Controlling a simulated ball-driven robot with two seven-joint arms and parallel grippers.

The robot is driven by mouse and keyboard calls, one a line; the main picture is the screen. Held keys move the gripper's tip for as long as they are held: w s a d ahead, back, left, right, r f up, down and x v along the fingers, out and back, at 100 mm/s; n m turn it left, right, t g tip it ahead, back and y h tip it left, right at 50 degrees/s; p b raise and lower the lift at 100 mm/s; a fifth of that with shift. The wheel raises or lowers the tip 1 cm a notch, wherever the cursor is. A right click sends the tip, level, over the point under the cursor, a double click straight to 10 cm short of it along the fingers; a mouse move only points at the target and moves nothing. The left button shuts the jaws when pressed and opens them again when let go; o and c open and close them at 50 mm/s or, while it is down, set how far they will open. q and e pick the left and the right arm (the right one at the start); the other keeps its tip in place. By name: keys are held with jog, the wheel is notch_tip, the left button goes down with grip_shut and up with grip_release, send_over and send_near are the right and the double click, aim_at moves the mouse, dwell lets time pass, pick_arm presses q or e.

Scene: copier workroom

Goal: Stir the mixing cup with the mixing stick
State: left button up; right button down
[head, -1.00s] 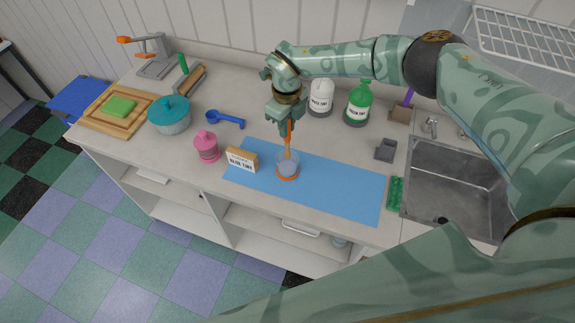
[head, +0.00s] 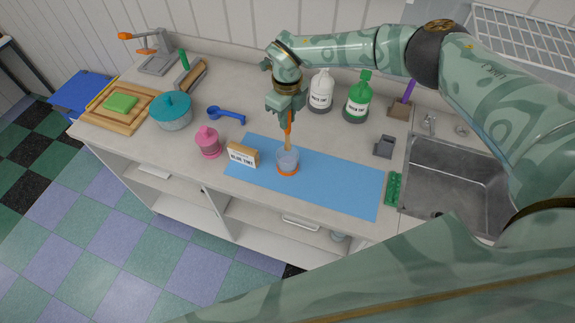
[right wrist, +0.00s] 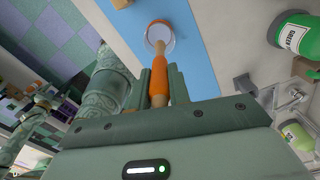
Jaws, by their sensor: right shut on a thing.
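The mixing cup (head: 287,162) is a small clear cup with an orange base, upright on the blue mat (head: 335,183). It also shows in the right wrist view (right wrist: 160,35). My right gripper (head: 287,108) is above the cup, shut on the orange handle of the mixing stick (head: 288,142). The stick (right wrist: 159,85) points down, and its wooden lower end is inside the cup. Its tip inside is too small to make out. My left gripper is not in view.
A small labelled sign (head: 243,156) stands left of the cup, with a pink jar (head: 208,142) beyond it. A white bottle (head: 321,91) and a green bottle (head: 358,98) stand behind. The sink (head: 455,185) is at right. The mat right of the cup is clear.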

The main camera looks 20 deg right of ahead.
notch_tip(320, 180, up, 5)
jog(key=p, duration=0.4)
jog(key=shift+r, duration=0.1)
